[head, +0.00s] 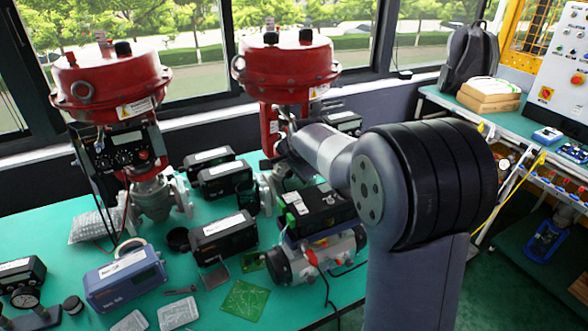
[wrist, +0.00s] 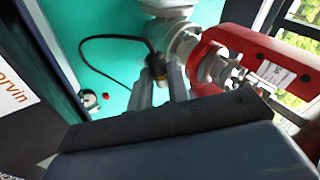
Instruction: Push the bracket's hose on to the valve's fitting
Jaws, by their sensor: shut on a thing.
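In the head view my gripper (head: 284,150) is beside the yoke of the right red valve (head: 288,68), largely hidden by my arm. The valve's red yoke (wrist: 236,42) shows to the right of the fingers in the wrist view, with metal parts by it. I cannot tell which part is the fitting, nor whether the hose end touches it.
A second red valve (head: 110,82) stands at the left. Several black boxes (head: 222,234), a blue-grey box (head: 124,277) and a green circuit board (head: 245,300) lie on the green bench (head: 205,300). A dark labelled box (wrist: 25,110) is close at left in the wrist view.

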